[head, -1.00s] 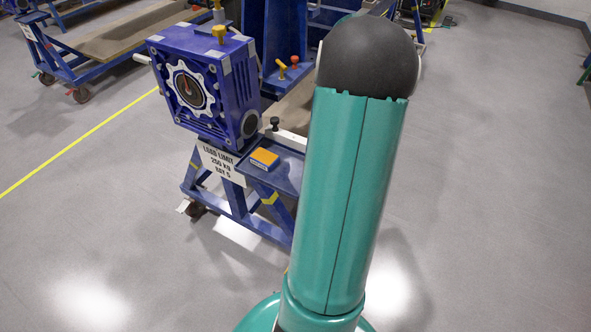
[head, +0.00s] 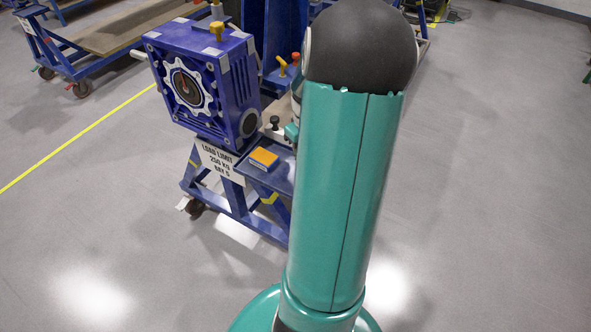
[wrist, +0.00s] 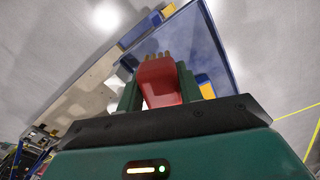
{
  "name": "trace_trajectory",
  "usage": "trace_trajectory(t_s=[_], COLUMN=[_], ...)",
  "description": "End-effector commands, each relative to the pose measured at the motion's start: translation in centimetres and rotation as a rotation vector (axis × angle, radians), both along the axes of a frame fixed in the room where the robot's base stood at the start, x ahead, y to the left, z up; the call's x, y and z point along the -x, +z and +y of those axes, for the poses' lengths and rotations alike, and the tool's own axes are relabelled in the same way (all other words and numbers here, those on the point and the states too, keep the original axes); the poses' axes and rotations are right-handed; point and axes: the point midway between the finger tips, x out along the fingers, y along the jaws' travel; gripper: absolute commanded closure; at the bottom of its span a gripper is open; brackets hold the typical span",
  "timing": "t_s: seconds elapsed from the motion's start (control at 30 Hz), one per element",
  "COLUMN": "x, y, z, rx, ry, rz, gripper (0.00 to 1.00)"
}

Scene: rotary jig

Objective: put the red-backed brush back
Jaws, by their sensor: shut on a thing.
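The red-backed brush (wrist: 160,80) shows in the wrist view, its red back toward me and its tan bristle tufts at the far end. My gripper (wrist: 158,85) is shut on it, with one dark green finger on each side. The brush is over or near a blue surface (wrist: 205,45); I cannot tell the gap beneath it. In the head view my arm hides the brush and the fingers, and only a sliver of my teal and white wrist shows beside the blue cart.
The blue cart (head: 232,207) carries a blue gearbox-like unit (head: 200,85) with a white toothed ring. An orange-topped block (head: 264,158) lies on its shelf, with a black knob (head: 275,121) close behind. Open floor (head: 480,200) lies to the right.

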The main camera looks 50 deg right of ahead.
Motion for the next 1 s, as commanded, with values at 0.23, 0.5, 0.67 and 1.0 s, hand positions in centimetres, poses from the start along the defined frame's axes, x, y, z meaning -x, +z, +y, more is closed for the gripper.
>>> trace_trajectory(t_s=[0.23,0.5,0.67,1.0], x=[-1.1,-1.4,-1.5,-1.5], y=[-3.0,-6.1,-7.1,-7.4], z=[2.0,2.7,2.7,2.7], rx=[-0.001,-0.004,-0.001,0.000], ry=[-0.001,-0.002,-0.001,-0.001], rz=[0.001,0.002,0.000,0.000], gripper=[0.89,0.89,0.89,0.58])
